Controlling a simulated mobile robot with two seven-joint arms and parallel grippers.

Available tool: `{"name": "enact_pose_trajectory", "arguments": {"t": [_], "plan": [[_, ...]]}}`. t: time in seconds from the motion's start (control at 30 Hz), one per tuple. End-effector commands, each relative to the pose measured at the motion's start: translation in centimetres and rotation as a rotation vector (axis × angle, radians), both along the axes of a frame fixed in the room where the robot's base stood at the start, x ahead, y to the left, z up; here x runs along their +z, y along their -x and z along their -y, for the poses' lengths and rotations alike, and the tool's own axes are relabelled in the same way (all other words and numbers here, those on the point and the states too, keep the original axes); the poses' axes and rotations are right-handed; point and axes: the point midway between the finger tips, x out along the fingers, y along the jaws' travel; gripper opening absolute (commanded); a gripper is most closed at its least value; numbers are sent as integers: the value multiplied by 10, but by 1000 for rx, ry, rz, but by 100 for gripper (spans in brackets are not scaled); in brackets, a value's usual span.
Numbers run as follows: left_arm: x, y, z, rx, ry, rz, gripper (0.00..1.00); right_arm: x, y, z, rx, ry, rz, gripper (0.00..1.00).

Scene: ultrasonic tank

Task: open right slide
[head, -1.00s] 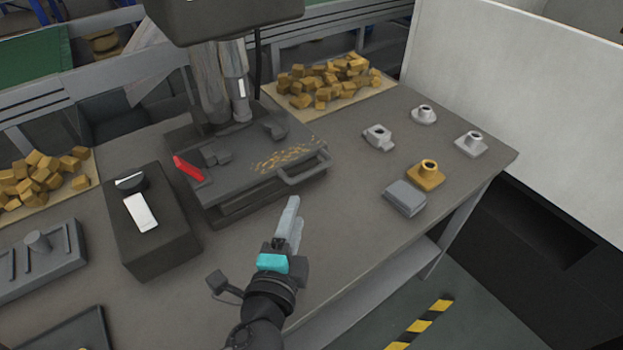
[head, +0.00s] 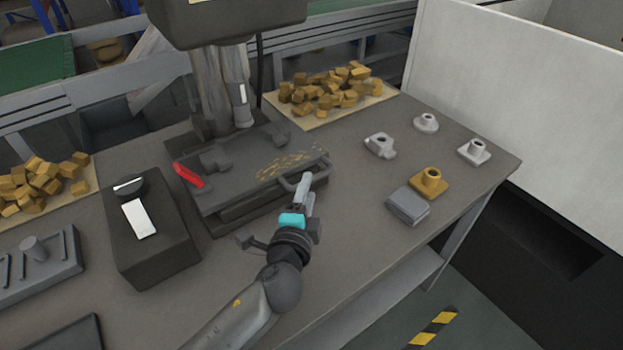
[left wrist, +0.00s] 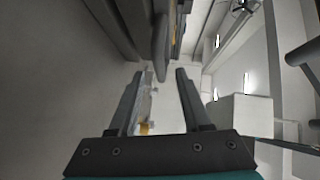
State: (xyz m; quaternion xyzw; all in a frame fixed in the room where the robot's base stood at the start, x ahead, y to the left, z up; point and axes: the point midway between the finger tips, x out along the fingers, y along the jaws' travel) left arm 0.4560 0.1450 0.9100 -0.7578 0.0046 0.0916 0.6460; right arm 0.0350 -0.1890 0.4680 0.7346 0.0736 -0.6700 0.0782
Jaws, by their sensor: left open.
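The right slide is a dark grey plate (head: 245,185) under the press, with tan crumbs on top and a bar handle (head: 318,176) along its right front edge. My left gripper (head: 306,181) is at this handle, its fingers pointing at the bar and partly covering it. In the left wrist view the gripper (left wrist: 157,78) is open, with nothing clamped. A dark rounded bar, probably the handle (left wrist: 161,48), shows ahead between the two fingers. I cannot tell whether they touch it. The right gripper is not in view.
A red lever (head: 188,175) is at the slide's left. A dark box (head: 150,245) stands left of it. Several grey fittings, a brass-coloured fitting (head: 428,183) and a grey block (head: 408,205) sit on the right. Brass blocks (head: 335,90) lie behind. The table front is clear.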

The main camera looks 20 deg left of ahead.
Motion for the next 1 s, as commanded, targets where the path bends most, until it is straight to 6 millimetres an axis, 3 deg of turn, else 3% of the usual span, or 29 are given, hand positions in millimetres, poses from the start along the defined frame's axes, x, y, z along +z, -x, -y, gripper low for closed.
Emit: {"name": "enact_pose_trajectory", "arguments": {"t": [0.3, 0.73, 1.0], "plan": [[-6, -38, -4, -2, -1, 1, 48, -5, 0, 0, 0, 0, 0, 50], [-7, -45, -5, -1, -1, 0, 48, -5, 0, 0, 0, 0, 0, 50], [-7, -45, -5, -1, 0, 0, 19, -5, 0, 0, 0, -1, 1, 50]]}}
